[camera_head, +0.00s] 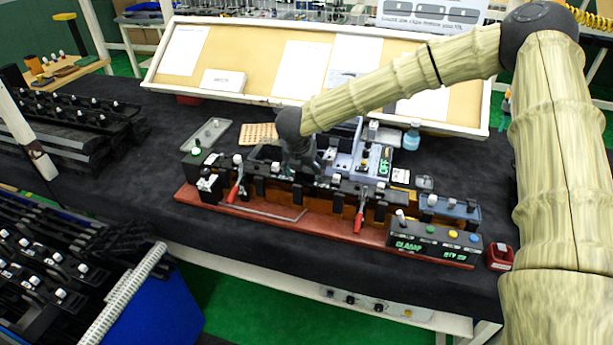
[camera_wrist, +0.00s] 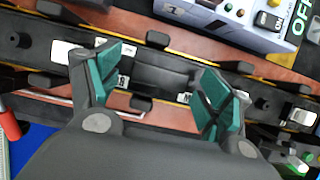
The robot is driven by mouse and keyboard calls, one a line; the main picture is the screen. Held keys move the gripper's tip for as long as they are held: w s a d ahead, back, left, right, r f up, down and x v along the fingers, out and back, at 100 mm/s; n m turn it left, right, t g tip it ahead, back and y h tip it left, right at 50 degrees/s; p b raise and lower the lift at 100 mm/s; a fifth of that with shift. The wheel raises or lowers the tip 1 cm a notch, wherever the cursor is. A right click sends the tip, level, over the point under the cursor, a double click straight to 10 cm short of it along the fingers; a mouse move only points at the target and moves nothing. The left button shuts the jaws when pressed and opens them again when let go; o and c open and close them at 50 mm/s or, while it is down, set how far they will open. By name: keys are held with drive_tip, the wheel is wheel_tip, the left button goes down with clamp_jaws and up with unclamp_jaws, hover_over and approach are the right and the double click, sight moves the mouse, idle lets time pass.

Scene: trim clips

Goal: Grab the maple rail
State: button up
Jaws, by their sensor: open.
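A long fixture on the dark workbench has a reddish-brown base (camera_head: 330,232) and a black rail with tabs and white clips (camera_head: 345,187). A brown wooden strip (camera_head: 385,213) shows along its front; I cannot tell for sure which part is the maple rail. My gripper (camera_head: 300,170) is over the middle of the fixture, its fingertips hard to make out in the head view. In the wrist view my gripper (camera_wrist: 160,88) is open, its two teal pads apart above a dark stretch of the black rail (camera_wrist: 150,68). Nothing is held between the pads.
Red-handled clamps (camera_head: 360,215) stand along the front of the fixture. A control box (camera_head: 432,240) with green lettering is at its right end. A grey-blue device (camera_head: 365,158) stands close behind. A blue bottle (camera_head: 412,137) is farther back. Racks of black parts (camera_head: 60,255) are at left.

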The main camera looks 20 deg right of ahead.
drive_tip(key=shift+f, duration=0.1)
drive_tip(key=c, duration=1.3)
drive_tip(key=shift+w, duration=0.1)
